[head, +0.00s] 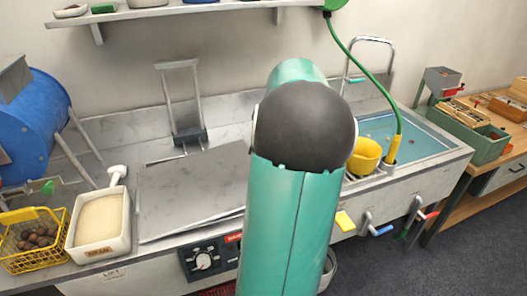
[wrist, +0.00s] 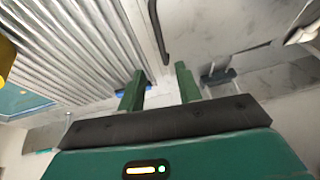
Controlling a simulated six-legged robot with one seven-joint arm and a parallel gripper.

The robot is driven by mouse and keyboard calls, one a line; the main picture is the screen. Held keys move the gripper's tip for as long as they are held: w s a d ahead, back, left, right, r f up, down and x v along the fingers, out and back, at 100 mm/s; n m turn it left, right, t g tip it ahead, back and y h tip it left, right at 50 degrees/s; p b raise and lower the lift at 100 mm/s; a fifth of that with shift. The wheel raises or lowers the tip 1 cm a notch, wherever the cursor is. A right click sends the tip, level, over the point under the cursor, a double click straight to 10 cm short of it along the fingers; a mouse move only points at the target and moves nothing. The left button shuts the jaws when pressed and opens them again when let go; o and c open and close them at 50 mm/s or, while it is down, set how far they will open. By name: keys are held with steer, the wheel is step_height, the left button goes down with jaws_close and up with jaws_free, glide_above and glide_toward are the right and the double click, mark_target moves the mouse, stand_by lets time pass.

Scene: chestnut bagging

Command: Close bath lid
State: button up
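A flat grey metal panel (head: 195,190), which looks like the bath lid, lies on the steel counter left of my arm in the head view. My arm hides its right side, and I cannot tell whether it is fully seated. In the wrist view a smooth pale panel (wrist: 215,25) lies beyond the fingers, with a dark curved bar handle (wrist: 158,32) near its left edge. My gripper (wrist: 161,88) has its two green fingers apart with nothing between them. It is apart from the handle. In the head view my own arm hides the gripper.
A ribbed metal surface (wrist: 65,45) fills the wrist view's upper left. An upright metal frame (head: 181,100) stands behind the panel. A white sand-filled tub (head: 98,250) and a yellow basket (head: 38,262) sit left; a blue sink (head: 425,137) and yellow cup (head: 365,155) lie right.

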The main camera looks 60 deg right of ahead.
steer(key=x, duration=1)
steer(key=shift+w+a+f, duration=0.1)
steer(key=shift+f, duration=0.15)
steer(key=shift+w+f, duration=0.1)
steer(key=shift+f, duration=0.25)
jaws_close()
